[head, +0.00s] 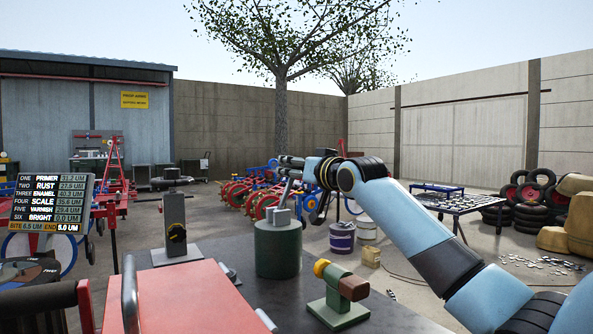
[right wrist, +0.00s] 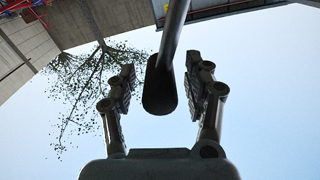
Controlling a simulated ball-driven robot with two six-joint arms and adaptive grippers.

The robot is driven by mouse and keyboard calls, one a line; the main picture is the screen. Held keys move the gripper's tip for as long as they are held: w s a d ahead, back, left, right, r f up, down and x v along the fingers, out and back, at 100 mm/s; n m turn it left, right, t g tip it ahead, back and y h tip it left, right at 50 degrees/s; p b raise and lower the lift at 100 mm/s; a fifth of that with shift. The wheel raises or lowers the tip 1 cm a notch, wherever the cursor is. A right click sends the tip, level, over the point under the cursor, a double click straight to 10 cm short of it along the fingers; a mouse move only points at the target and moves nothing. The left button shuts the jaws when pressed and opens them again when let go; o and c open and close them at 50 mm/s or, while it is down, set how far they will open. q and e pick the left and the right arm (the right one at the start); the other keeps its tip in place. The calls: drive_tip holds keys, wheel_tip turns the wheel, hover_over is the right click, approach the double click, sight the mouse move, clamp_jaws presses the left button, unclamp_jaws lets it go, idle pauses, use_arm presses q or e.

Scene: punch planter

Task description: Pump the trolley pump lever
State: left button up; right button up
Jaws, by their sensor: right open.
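My right gripper (head: 287,166) is in the middle of the head view, its arm coming in from the right. It is held above a dark green cylinder (head: 278,250) with grey fittings on top. In the right wrist view, a dark bar with a rounded end, apparently the pump lever (right wrist: 160,88), comes down from the top. The bar's end shows between the two spread fingers of the right gripper (right wrist: 160,80), with gaps on both sides. My left gripper is not in view.
A grey block with a black knob (head: 177,233) stands left of the cylinder, and a green stand with a brown roller (head: 340,290) at its right. A red panel (head: 190,298) fills the front left. A readout board (head: 45,203) stands at far left. Tyres (head: 533,197) lie at right.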

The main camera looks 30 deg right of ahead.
clamp_jaws()
drive_tip(key=shift+r, duration=0.1)
idle(0.3)
drive_tip(key=shift+a+r+n+p, duration=0.35)
drive_tip(key=shift+a+n+p, duration=0.35)
drive_tip(key=shift+p, duration=0.3)
drive_tip(key=a+f+n+p, duration=0.1)
drive_tip(key=a+n+p, duration=0.5)
drive_tip(key=a+n, duration=0.1)
drive_tip(key=shift+a+f, duration=0.15)
drive_tip(key=shift+a, duration=0.45)
drive_tip(key=shift+f, duration=0.1)
